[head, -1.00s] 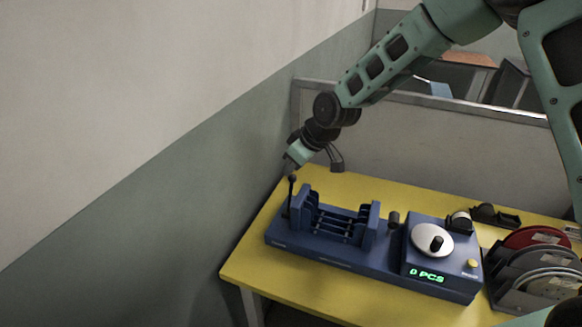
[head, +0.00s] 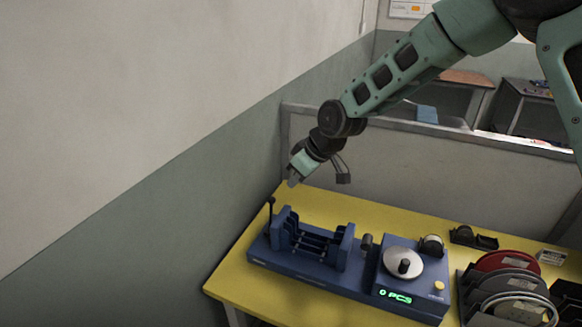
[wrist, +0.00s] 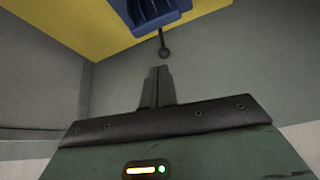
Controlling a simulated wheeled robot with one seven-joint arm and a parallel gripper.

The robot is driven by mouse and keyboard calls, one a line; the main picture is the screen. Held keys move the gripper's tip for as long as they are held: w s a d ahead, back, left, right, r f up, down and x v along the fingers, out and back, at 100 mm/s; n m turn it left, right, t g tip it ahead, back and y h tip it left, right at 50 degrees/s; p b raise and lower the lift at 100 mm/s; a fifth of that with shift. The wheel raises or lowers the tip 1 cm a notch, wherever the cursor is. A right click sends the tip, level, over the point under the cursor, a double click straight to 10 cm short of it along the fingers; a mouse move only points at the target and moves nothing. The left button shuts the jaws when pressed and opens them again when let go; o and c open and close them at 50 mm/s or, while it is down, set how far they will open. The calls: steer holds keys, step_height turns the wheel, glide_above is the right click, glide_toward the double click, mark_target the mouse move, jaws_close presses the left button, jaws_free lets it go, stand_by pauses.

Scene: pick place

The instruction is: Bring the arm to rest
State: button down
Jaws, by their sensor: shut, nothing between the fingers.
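My gripper (head: 293,181) is shut and empty, above the back left part of the yellow table in the head view. In the wrist view my gripper (wrist: 158,72) shows its fingers together, with nothing between them. The blue machine (head: 340,278) stands below it on the table, with a slotted cradle, a silver knob and a green display reading "0 PCS". A thin lever (head: 271,206) with a dark ball top rises at its left end, just below and left of my fingers. The lever (wrist: 162,45) also shows in the wrist view, apart from the fingertips.
The yellow table (head: 232,283) has bare strips along its back and left edges. A rack of reels (head: 505,285) stands at the right. A small black holder (head: 474,238) lies near the back. A wall (head: 180,190) runs along the left, and a low partition (head: 420,170) stands behind.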

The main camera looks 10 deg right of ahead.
steer(key=s+a+r+g+h+b, duration=0.1)
steer(key=s+r, duration=0.1)
steer(key=s, duration=0.6)
steer(key=s+a+r+g+h, duration=0.1)
steer(key=s+r, duration=0.1)
steer(key=s, duration=0.6)
steer(key=s+d+r+m+g+h, duration=0.1)
steer(key=s+d, duration=0.2)
steer(key=s, duration=0.7)
steer(key=s+d+h+b, duration=0.1)
steer(key=s+d, duration=0.2)
steer(key=s, duration=0.7)
steer(key=shift+s+d+r+m+g, duration=0.15)
steer(key=shift+s+r+m+g, duration=0.1)
steer(key=shift+r+m+g, duration=0.15)
